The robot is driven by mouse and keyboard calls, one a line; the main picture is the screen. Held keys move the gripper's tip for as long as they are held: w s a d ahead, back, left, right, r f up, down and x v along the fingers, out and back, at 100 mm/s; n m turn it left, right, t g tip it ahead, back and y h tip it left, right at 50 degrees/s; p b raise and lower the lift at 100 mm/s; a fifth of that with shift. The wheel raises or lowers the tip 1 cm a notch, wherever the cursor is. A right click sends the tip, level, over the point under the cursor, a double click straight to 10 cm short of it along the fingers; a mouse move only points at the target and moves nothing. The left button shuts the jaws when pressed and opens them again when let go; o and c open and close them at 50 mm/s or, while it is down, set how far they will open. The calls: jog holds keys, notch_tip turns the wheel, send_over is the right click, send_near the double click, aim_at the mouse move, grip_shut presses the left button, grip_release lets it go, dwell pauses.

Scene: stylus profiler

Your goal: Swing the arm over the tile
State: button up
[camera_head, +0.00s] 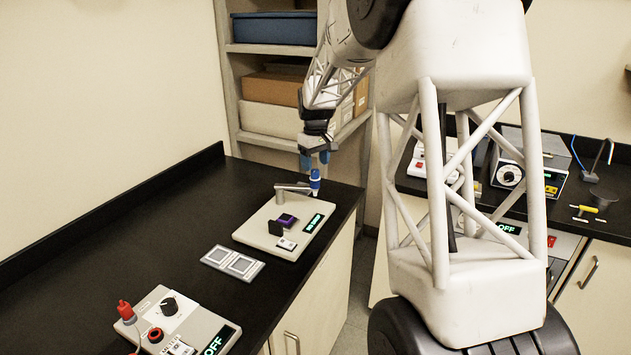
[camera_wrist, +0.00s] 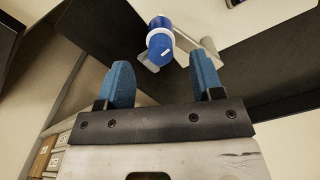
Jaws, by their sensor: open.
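The stylus profiler (camera_head: 262,238) is a cream flat unit on the black bench in the head view. A small purple tile (camera_head: 288,219) lies on it, with a dark upright piece (camera_head: 274,228) in front. Its grey swing arm (camera_head: 291,187) reaches over the back of the unit and ends at a blue knob (camera_head: 315,183). My gripper (camera_head: 315,166) is above the knob, fingers pointing down. In the wrist view my gripper (camera_wrist: 163,75) has its blue fingers apart with nothing between them. The blue knob (camera_wrist: 160,42) shows just beyond the fingertips, with the pale arm behind it.
A control box (camera_head: 180,325) with a red knob and a green OFF display stands at the front left. Shelves (camera_head: 270,80) with boxes are behind. A second bench with instruments is at right.

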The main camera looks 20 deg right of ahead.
aim_at(316, 178)
jog(key=shift+f, duration=3.5)
grip_shut()
